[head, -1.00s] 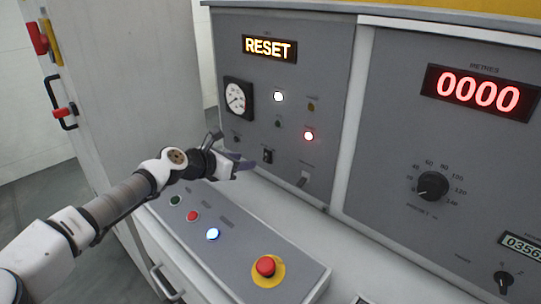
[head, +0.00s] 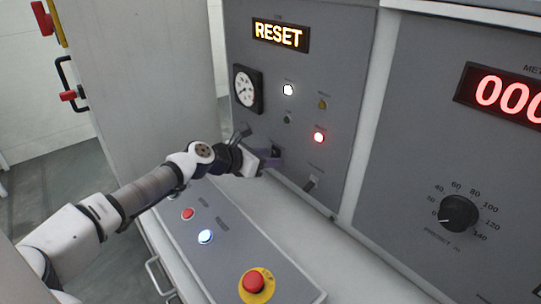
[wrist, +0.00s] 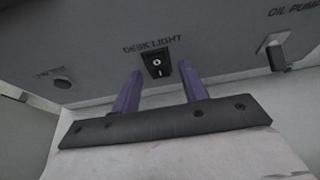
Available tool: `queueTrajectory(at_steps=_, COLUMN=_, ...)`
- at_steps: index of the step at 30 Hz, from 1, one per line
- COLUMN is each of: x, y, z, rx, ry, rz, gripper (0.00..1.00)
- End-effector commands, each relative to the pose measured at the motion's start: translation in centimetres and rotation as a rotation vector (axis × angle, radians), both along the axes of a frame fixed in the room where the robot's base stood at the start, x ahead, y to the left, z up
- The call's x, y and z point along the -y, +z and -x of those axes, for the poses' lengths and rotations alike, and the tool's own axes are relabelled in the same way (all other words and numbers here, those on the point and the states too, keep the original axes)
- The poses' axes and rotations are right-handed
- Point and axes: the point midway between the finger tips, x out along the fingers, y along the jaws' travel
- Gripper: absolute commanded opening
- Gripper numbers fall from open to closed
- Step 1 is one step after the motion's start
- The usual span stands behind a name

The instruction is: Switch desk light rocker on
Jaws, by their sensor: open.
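The desk light rocker (wrist: 157,64) is a small black switch under the label DESK LIGHT in the wrist view. It shows ahead of and between my two purple fingers. In the head view the rocker (head: 277,150) is small and partly behind my gripper. My gripper (wrist: 160,92) is open and empty, with its fingertips just short of the panel face; I cannot tell whether they touch it. In the head view my gripper (head: 268,160) is at the lower part of the grey panel. The rocker's tilt is too small to read surely.
An oil pump toggle (wrist: 275,52) is right of the rocker, and a round dark knob (wrist: 62,84) is left. A gauge (head: 246,88) is above.

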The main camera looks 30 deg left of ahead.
Motion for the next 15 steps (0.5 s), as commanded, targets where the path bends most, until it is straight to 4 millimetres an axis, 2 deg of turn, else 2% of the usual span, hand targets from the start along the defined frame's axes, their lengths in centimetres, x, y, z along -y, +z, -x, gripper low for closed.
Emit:
queueTrajectory(at_steps=5, x=-0.01, y=-0.01, z=0.01, rx=0.0, ry=0.0, rz=0.0, gripper=0.44)
queueTrajectory(at_steps=15, x=-0.01, y=0.01, z=-0.01, rx=0.0, ry=0.0, rz=0.0, gripper=0.0)
